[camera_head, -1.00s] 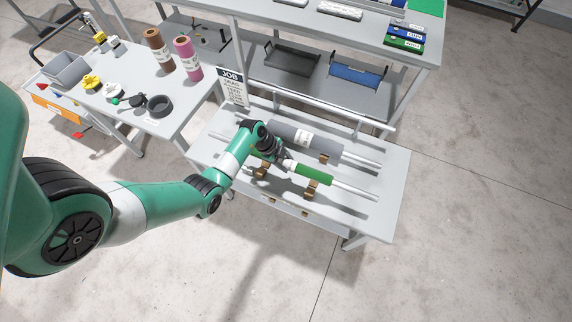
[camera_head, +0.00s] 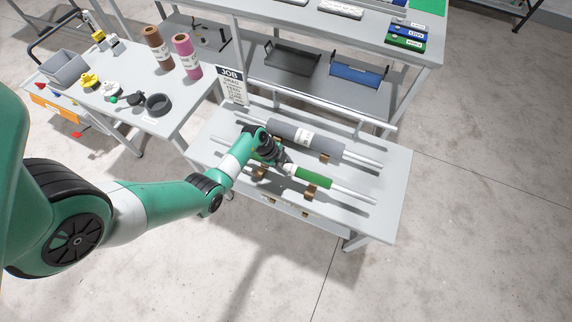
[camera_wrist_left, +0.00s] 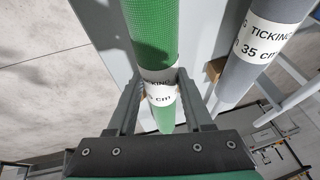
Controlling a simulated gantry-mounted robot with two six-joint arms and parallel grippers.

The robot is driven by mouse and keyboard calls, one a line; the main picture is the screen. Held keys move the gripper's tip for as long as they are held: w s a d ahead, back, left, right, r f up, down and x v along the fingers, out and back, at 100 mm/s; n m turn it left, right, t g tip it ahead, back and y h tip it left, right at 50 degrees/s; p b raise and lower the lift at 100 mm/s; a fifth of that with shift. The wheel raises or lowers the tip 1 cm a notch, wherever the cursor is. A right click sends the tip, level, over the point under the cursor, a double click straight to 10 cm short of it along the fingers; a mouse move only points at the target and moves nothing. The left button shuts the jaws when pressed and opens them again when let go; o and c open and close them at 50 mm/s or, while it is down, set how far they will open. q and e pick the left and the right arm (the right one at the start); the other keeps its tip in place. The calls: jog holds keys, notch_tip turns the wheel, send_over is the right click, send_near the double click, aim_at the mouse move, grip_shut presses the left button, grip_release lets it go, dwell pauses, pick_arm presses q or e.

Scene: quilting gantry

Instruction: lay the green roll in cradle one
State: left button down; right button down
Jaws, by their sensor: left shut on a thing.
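The green roll (camera_head: 313,178) has a white label band and a pale rod sticking out of its right end. My left gripper (camera_head: 287,168) is shut around its labelled middle. The left wrist view shows the gripper's fingers (camera_wrist_left: 160,97) on both sides of the label, with the green roll (camera_wrist_left: 150,35) running away between them. The roll is over the front pair of brown cradle supports (camera_head: 311,192). I cannot tell whether it touches them. My gripper and wrist hide part of the roll. My right gripper is not in view.
A grey roll (camera_head: 331,147) lies just behind, parallel to the green one; it also shows in the left wrist view (camera_wrist_left: 240,75). Both are over a pale bench (camera_head: 395,165). A job sign (camera_head: 231,82) stands at its back left. Brown (camera_head: 156,51) and pink (camera_head: 186,56) rolls stand upright on the left table.

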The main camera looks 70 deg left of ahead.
pick_arm(q)
jog(key=shift+f+b, duration=1.7)
jog(key=shift+f, duration=1.05)
jog(key=shift+c, duration=1.1)
grip_release()
jog(key=p+v, duration=0.7)
jog(key=v, duration=0.3)
jog(key=shift+r, duration=0.35)
jog(key=shift+s+a+r, duration=0.1)
jog(key=shift+s+r, duration=0.15)
jog(key=shift+r, duration=0.15)
